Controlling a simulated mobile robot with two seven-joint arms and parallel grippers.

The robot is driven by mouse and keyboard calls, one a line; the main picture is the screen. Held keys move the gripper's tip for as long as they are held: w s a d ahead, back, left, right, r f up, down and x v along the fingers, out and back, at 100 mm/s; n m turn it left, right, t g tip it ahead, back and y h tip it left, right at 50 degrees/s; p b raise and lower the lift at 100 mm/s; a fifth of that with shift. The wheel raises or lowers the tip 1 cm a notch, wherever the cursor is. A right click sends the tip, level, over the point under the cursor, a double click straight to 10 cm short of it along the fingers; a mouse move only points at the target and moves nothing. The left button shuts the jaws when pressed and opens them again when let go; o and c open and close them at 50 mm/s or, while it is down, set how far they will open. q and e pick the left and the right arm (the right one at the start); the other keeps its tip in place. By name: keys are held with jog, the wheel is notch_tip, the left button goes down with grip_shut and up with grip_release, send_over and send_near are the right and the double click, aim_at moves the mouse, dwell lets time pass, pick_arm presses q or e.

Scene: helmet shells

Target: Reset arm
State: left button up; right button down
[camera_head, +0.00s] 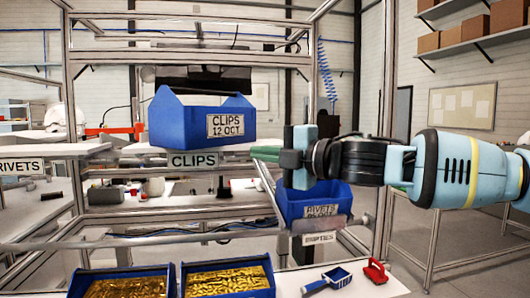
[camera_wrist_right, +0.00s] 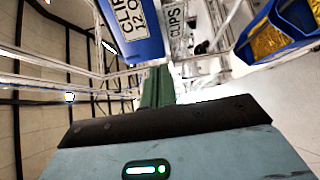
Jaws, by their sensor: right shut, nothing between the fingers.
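My right gripper (camera_head: 264,153) reaches in from the right at shelf height. Its green fingers are together and hold nothing. They point left, just right of the blue CLIPS bin (camera_head: 185,122), and I cannot tell the exact gap. In the right wrist view the closed green fingers (camera_wrist_right: 158,86) show in the middle, with the CLIPS bin (camera_wrist_right: 133,30) above them. My left gripper is in neither view.
The CLIPS bin sits on the upper shelf. A blue RIVETS bin (camera_head: 293,207) stands lower, partly behind my gripper. Two blue trays (camera_head: 176,281) with gold parts, a blue scoop (camera_head: 316,286) and a red-handled tool (camera_head: 375,271) are on the front table. Metal posts (camera_head: 385,100) stand nearby.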

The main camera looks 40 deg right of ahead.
dwell(0.3)
jog(key=w+a+f+m+g, duration=0.1)
jog(key=w+f+m, duration=0.2)
jog(key=f, duration=1.1)
jog(key=w+f+m+g, duration=0.1)
jog(key=w+f+m, duration=0.15)
jog(key=f, duration=1.05)
jog(key=s+a+f+m+g, duration=0.1)
jog(key=s+a+f+m, duration=0.2)
jog(key=f, duration=0.8)
jog(key=s+a+f+m+g, duration=0.1)
jog(key=s+a+f+m, duration=0.15)
jog(key=f, duration=0.85)
jog(key=s+a+f+m+g+h, duration=0.1)
jog(key=s+a+f+m, duration=0.3)
jog(key=s+f, duration=0.6)
jog(key=s+a+f+m+g+h, duration=0.1)
jog(key=s+a+f+m+g, duration=0.2)
jog(key=s+a+f, duration=0.5)
jog(key=s+f, duration=0.3)
jog(key=s, duration=0.3)
jog(key=shift+a+f+m, duration=0.15)
jog(key=shift+a+m, duration=0.25)
